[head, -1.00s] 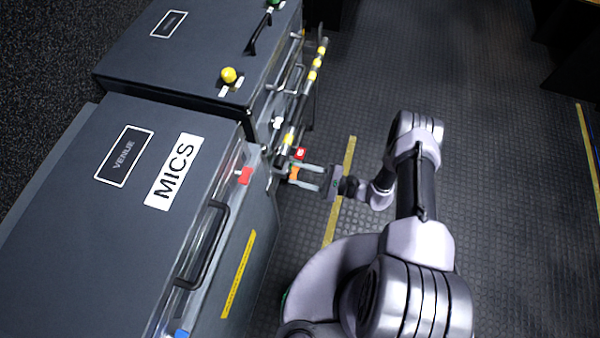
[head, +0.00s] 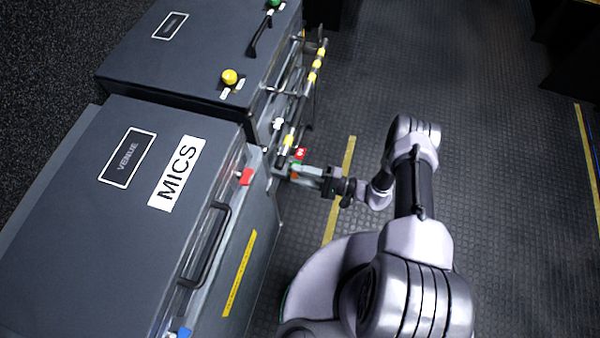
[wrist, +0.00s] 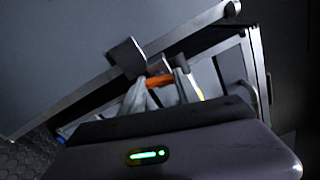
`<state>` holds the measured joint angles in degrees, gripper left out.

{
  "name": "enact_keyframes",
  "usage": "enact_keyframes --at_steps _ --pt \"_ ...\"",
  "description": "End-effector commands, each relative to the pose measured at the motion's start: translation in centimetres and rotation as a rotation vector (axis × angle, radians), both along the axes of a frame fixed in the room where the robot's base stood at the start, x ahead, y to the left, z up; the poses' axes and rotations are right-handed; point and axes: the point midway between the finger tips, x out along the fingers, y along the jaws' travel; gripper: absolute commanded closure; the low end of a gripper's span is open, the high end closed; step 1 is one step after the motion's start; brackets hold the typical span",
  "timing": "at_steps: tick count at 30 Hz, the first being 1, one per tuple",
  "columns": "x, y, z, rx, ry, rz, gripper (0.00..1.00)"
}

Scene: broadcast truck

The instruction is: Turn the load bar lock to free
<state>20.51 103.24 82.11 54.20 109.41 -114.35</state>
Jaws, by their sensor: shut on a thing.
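The load bar (head: 303,100), a metal bar with yellow bands, runs along the front of the far dark case. Its lock is at the near end, beside a red marker (head: 300,154) and a small green patch. My gripper (head: 298,174) reaches this end from the right. In the wrist view, the lock's orange handle (wrist: 159,80) lies between the fingertips, and my gripper (wrist: 162,88) is shut on it. A dark block (wrist: 127,58) sits just left of the handle. The fingers hide part of the lock in the head view.
The near case labelled MICS (head: 75,200) has a black handle (head: 205,245) and a red latch (head: 246,177) close to my gripper. The far case (head: 200,50) carries a yellow knob (head: 229,77). Open floor (head: 490,170) lies to the right.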

Motion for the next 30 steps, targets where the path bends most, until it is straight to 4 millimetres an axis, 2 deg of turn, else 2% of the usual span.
enact_keyframes --at_steps 12,28,29,30 --pt "0.0 -0.02 -0.02 -0.055 -0.151 -0.001 1.0" --pt "-0.01 -0.03 -0.04 -0.061 -0.168 -0.001 1.0" --pt "0.0 -0.03 -0.04 -0.061 -0.168 -0.001 0.58" --pt "0.0 -0.02 -0.04 -0.061 -0.168 -0.001 0.5"
